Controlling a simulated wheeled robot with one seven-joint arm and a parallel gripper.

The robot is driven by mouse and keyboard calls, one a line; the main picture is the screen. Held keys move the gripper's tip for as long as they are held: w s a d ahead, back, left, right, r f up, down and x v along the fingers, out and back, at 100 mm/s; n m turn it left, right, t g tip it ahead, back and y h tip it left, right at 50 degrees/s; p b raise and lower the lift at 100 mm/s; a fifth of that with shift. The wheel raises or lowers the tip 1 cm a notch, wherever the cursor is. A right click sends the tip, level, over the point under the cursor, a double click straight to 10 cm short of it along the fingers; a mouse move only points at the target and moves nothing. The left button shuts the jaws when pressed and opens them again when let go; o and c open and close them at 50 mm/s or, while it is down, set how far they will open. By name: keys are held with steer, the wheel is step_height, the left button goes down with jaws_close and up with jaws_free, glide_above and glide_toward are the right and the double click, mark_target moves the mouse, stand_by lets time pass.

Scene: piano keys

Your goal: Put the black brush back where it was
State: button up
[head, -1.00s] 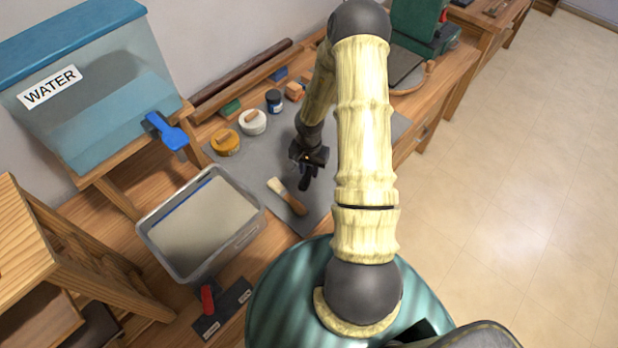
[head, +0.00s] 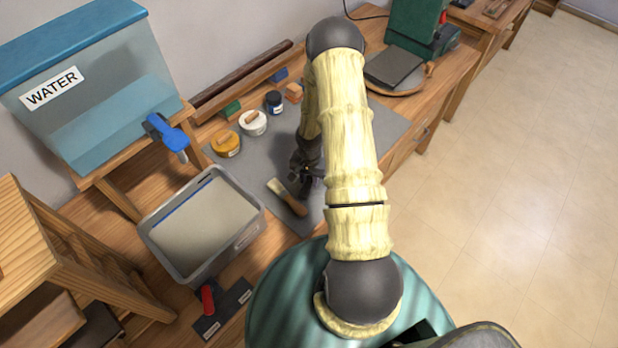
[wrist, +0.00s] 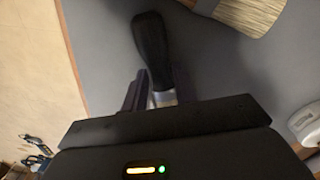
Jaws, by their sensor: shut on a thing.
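My gripper (head: 306,172) is over the grey mat, just right of the wooden-handled brush. It also shows in the wrist view (wrist: 157,92), with its fingers shut on the black brush (wrist: 152,48) near the metal band. The black handle points toward the top of the wrist view; the bristle end is hidden behind the gripper. In the head view the arm and gripper mostly hide the black brush. I cannot tell whether it touches the mat.
The wooden-handled brush (head: 288,197) lies on the grey mat (head: 382,122). Several jars, including a yellow one (head: 226,143), stand behind it. A grey water basin (head: 253,228) is at left, below the blue tap (head: 168,135). The mat's right part looks clear.

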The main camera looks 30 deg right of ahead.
mark_target(309, 180)
steer(key=o, duration=1)
steer(key=shift+f, duration=0.1)
steer(key=shift+c, duration=0.2)
step_height(309, 180, up, 12)
steer(key=shift+w+d, duration=0.1)
steer(key=shift+w, duration=0.05)
